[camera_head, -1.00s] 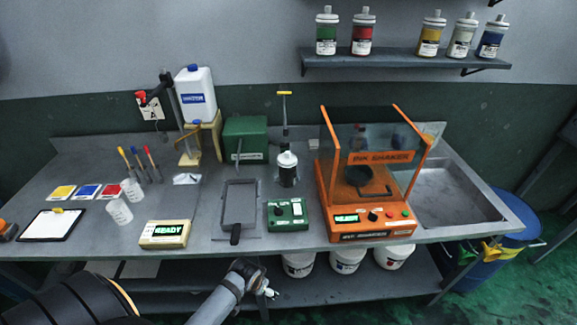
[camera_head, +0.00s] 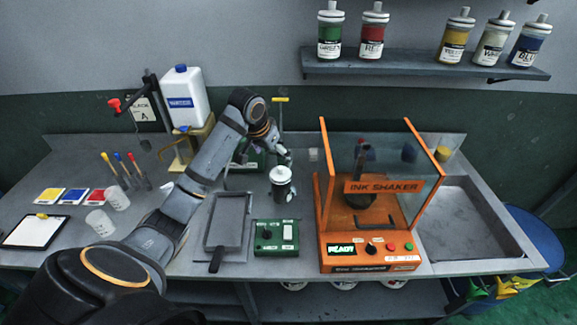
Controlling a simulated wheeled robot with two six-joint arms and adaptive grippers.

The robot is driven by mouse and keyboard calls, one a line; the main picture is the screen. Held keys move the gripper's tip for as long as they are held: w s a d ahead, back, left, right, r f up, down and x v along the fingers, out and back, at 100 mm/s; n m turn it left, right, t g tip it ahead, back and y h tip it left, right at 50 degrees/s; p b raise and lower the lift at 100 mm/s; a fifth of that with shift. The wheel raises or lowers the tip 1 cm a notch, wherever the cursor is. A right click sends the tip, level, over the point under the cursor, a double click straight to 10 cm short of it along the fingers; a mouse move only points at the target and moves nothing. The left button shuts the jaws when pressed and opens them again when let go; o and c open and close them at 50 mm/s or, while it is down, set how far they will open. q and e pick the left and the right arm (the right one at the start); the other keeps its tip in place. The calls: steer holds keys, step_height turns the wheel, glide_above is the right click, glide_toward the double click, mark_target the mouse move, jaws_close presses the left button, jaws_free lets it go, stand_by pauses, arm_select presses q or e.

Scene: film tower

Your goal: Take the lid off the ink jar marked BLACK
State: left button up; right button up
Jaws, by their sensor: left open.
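The ink jar (camera_head: 281,190), dark with a pale lid (camera_head: 281,174), stands upright on the bench behind the green control box. The lid is on it. Its label is too small to read as BLACK. My left gripper (camera_head: 268,148) is open, just above and behind the jar to its left, apart from the lid. Its fingertips are small and partly lost against the dark background. My right gripper is not in view.
The orange ink shaker (camera_head: 370,250) with clear panels stands right of the jar. A green control box (camera_head: 276,238) and grey tray (camera_head: 228,222) lie in front. A white jug (camera_head: 182,98) stands behind my left arm. Several capped jars line the wall shelf (camera_head: 420,66).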

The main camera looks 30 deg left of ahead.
mark_target(280, 167)
arm_select(q)
steer(key=p+x, duration=0.1)
steer(key=x, duration=0.3)
steer(key=shift+a, duration=0.1)
steer(key=shift+w+f, duration=0.25)
steer(key=shift+w+f+p, duration=0.4)
steer(key=shift+f+p, duration=0.15)
steer(key=shift+p, duration=0.15)
steer(key=x, duration=0.3)
steer(key=shift+w+f+p, duration=0.15)
steer(key=shift+w+p, duration=0.05)
steer(key=shift+p, duration=0.2)
steer(key=shift+f, duration=0.2)
steer(key=shift+r, duration=0.1)
steer(key=c, duration=1.3)
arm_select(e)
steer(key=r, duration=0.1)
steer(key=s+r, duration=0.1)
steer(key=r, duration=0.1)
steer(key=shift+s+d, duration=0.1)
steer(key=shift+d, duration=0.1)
